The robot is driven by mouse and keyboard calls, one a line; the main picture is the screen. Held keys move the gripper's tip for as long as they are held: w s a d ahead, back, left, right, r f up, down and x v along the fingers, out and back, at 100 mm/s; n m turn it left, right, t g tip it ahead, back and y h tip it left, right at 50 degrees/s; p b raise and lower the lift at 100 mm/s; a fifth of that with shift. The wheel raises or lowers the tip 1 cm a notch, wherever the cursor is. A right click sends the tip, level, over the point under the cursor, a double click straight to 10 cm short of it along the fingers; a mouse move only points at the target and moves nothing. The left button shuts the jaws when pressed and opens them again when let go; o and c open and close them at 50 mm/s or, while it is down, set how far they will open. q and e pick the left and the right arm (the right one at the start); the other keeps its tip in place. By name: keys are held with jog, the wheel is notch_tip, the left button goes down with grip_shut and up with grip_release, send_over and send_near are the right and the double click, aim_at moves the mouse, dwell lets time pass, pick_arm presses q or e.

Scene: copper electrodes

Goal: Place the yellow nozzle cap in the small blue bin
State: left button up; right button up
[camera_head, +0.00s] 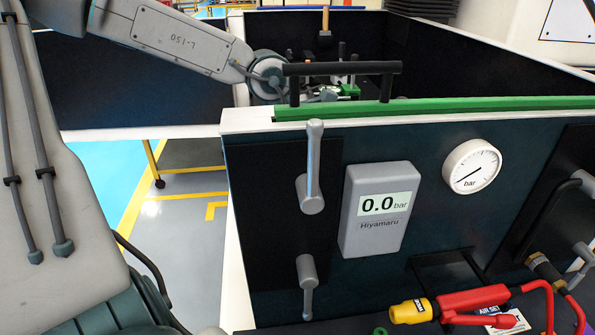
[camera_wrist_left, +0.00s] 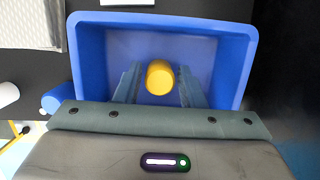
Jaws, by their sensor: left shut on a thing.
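The yellow nozzle cap (camera_wrist_left: 160,77) is a short round piece between the two fingers of my left gripper (camera_wrist_left: 158,88) in the left wrist view. The gripper is shut on it. The small blue bin (camera_wrist_left: 91,62) lies beyond the fingers, and its open inside frames the cap and fingertips. The cap appears over the bin's opening; its height above the floor of the bin is hard to tell. In the head view neither this held cap nor the bin can be made out, and my left gripper's fingers do not show. My right gripper is in neither view.
In the head view a red air tool (camera_head: 475,300) with a yellow end lies at the lower right. A panel carries a grey pressure display (camera_head: 377,210) and a round gauge (camera_head: 472,167). A blue cylinder (camera_wrist_left: 55,101) sits left of the bin in the wrist view.

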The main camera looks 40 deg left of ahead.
pick_arm(q)
jog(key=shift+d, duration=0.1)
jog(key=shift+f, duration=0.15)
jog(key=o, duration=1)
